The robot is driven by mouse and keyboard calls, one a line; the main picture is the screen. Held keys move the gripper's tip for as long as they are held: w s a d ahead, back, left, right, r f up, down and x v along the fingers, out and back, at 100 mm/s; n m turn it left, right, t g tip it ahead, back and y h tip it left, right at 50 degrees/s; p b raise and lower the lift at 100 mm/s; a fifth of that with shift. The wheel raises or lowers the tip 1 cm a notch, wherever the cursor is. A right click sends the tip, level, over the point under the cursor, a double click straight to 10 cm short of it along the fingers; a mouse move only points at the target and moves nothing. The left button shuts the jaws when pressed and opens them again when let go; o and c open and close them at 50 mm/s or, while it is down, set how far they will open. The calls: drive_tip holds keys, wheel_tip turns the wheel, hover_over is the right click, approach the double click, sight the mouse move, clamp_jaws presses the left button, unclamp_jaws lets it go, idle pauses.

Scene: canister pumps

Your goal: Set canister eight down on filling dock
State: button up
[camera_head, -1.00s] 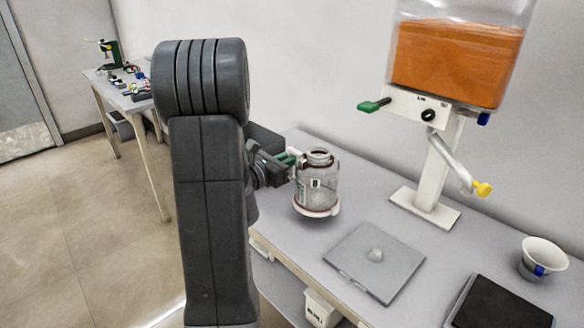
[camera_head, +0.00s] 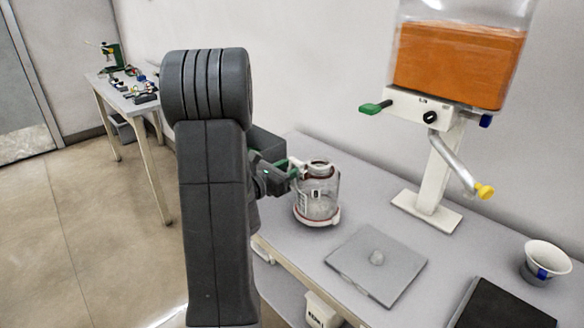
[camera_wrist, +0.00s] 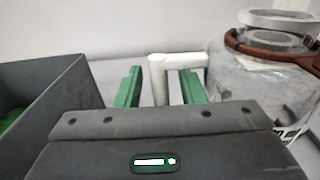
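The clear glass canister (camera_head: 318,190) has a reddish-brown collar, a pale base ring and a white handle (camera_wrist: 160,85). It looks upright at the worktable's left part; its number is unreadable. My gripper (camera_head: 291,172) is at its left, by the handle. In the wrist view, my gripper's green fingers (camera_wrist: 160,88) stand apart with the handle's upright leg between them and gaps on both sides. The canister's body shows at the right there. A grey square plate (camera_head: 350,272) with a small pale knob lies to its right. I cannot tell which part is the filling dock.
A hopper (camera_head: 457,65) of orange material stands at the back right, its spout (camera_head: 455,165) with a yellow tip hanging over the table. A white cup (camera_head: 545,258) and a black pad (camera_head: 500,306) are at the right. A small side table (camera_head: 140,104) stands far left.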

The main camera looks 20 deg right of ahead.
drive_tip(key=v, duration=1.2)
drive_tip(key=x, duration=1.1)
drive_tip(key=shift+w+d, duration=0.15)
drive_tip(key=shift+d, duration=0.2)
drive_tip(key=shift+d+f+b, duration=0.15)
drive_tip(key=shift+b, duration=0.15)
